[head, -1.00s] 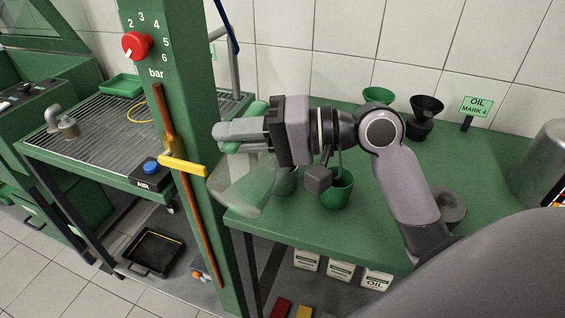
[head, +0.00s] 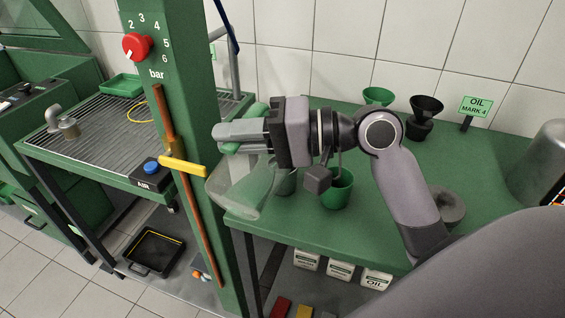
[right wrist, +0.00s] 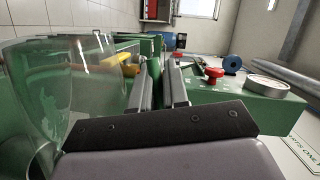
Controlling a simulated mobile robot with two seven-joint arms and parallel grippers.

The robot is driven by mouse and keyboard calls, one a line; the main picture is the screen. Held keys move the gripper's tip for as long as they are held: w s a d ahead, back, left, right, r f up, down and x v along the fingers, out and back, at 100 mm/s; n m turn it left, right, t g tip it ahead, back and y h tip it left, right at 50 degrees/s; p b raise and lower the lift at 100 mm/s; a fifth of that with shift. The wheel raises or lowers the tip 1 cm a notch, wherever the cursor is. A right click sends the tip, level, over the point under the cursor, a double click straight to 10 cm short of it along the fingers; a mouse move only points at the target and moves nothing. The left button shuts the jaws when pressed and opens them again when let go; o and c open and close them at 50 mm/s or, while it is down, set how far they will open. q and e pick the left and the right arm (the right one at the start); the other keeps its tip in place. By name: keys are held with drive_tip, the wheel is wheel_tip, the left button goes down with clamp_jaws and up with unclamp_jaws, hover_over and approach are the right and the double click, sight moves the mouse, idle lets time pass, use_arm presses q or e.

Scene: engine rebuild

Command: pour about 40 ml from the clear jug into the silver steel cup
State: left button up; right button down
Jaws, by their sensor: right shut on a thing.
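My right gripper (head: 232,136) is shut on the green handle of the clear jug (head: 232,190). The jug hangs tilted below the fingers, off the front left end of the green bench. In the right wrist view the jug's clear wall (right wrist: 60,95) fills the left side, and its green handle is between the fingers (right wrist: 160,80). No liquid can be made out in the jug. A greyish cup (head: 286,182) stands on the bench just right of the jug, partly hidden; I cannot tell for sure whether it is the silver steel cup. My left gripper is out of view.
A green cup (head: 337,190) stands beside the greyish cup. A green post (head: 190,100) with a yellow lever (head: 184,166) rises close left of the jug.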

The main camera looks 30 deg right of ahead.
sight(223, 176)
drive_tip(key=shift+s+a+f+n+b, duration=0.35)
drive_tip(key=shift+a+n+b, duration=0.05)
drive_tip(key=shift+b, duration=0.45)
drive_tip(key=shift+s+a+f+n+h, duration=0.5)
drive_tip(key=shift+s+a+f+n, duration=0.15)
drive_tip(key=shift+a+f+n, duration=0.15)
drive_tip(key=shift+s+a+n+p, duration=0.3)
drive_tip(key=shift+a+n+p, duration=0.1)
drive_tip(key=shift+p, duration=0.2)
drive_tip(key=shift+f+h, duration=0.15)
drive_tip(key=shift+h, duration=0.15)
drive_tip(key=shift+s+a+f+n, duration=0.1)
drive_tip(key=shift+f+n, duration=0.2)
drive_tip(key=shift+n, duration=0.1)
drive_tip(key=shift+f, duration=0.1)
